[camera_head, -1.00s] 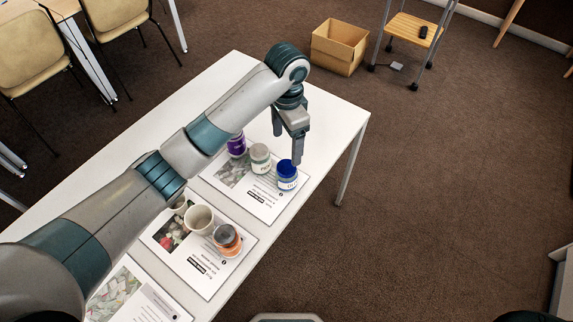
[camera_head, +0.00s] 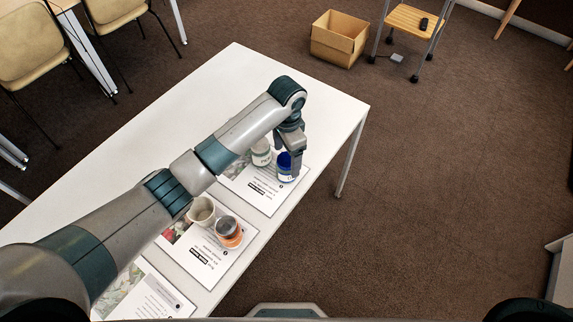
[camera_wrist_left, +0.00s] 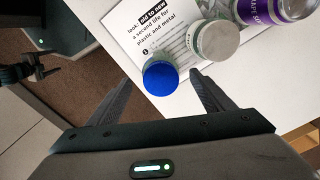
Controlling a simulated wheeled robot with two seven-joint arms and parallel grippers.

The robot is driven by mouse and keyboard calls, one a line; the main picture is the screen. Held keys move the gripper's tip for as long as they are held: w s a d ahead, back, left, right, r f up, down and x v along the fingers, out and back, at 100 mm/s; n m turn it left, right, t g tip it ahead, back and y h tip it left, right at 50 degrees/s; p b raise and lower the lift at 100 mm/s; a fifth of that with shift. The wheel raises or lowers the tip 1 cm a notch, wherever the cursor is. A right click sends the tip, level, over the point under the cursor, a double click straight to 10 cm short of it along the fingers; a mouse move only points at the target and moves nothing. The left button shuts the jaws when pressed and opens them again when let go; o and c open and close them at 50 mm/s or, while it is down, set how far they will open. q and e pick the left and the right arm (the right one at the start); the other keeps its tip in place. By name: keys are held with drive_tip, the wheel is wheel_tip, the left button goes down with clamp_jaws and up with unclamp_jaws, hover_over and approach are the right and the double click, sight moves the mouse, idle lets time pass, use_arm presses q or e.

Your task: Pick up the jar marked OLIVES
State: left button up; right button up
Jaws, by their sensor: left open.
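A white jar with a blue lid (camera_head: 284,174) stands on the far printed sheet. In the left wrist view its blue lid (camera_wrist_left: 160,78) lies between the fingertips. My left gripper (camera_head: 291,158) is open, with its fingers down around the blue-lidded jar; I cannot tell whether they touch it. A jar with a grey-white lid (camera_head: 261,152) stands beside it, also seen in the left wrist view (camera_wrist_left: 217,41). A purple-labelled jar (camera_wrist_left: 262,12) is at the top right there, hidden by my arm in the head view. I cannot read OLIVES on any jar now.
A cardboard box (camera_head: 339,38) sits on the floor beyond.

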sight(287, 160)
use_arm(q)
drive_tip(key=shift+f, duration=1.35)
drive_tip(key=shift+f+p, duration=0.55)
drive_tip(key=shift+p, duration=0.1)
wheel_tip(287, 160, down, 3)
drive_tip(key=shift+r+p, duration=0.1)
drive_tip(key=shift+p, duration=0.35)
drive_tip(key=shift+f, duration=0.65)
drive_tip(key=c, duration=1.3)
